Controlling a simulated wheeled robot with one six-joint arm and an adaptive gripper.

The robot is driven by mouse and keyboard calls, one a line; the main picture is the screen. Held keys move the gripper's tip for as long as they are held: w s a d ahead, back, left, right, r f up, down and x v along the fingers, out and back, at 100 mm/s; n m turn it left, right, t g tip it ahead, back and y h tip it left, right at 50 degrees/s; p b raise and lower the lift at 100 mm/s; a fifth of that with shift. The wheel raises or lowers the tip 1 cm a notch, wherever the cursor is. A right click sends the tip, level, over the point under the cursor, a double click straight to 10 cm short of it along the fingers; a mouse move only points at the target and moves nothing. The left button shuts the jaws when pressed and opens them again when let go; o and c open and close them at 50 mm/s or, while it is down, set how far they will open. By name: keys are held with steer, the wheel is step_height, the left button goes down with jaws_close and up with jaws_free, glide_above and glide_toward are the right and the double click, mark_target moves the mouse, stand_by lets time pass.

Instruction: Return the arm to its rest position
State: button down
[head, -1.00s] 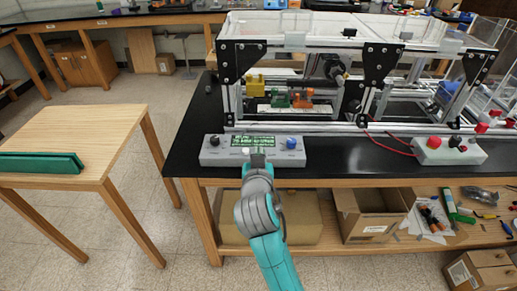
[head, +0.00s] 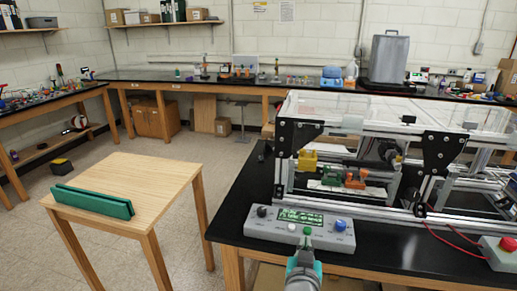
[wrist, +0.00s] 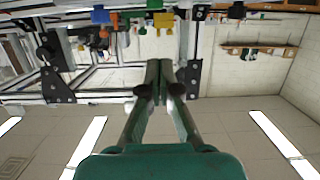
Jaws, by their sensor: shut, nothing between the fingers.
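My gripper (wrist: 158,72) is shut and empty in the wrist view, its two fingers together and its green body at the bottom. In the head view the end of my arm (head: 304,266) shows at the bottom edge, in front of the grey control box (head: 262,232). The box has a small green display, a black knob and a blue knob. I cannot tell the distance between my gripper and the box. Most of my arm is out of view.
The extrusion frame (head: 432,172) stands on the black bench (head: 232,215) behind the control box. A second box with a red knob (head: 507,245) sits at the right. A wooden table (head: 150,180) with a green bar (head: 92,201) stands left.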

steer(key=s+d+f+n+y, duration=0.2)
steer(key=s+f+n+y, duration=0.2)
steer(key=s+f, duration=1.45)
steer(key=d+f+v, duration=0.2)
steer(key=v, duration=2.4)
steer(key=shift+s+d+m+y, duration=0.15)
steer(key=shift+s+m+y, duration=0.15)
steer(key=shift+s, duration=0.25)
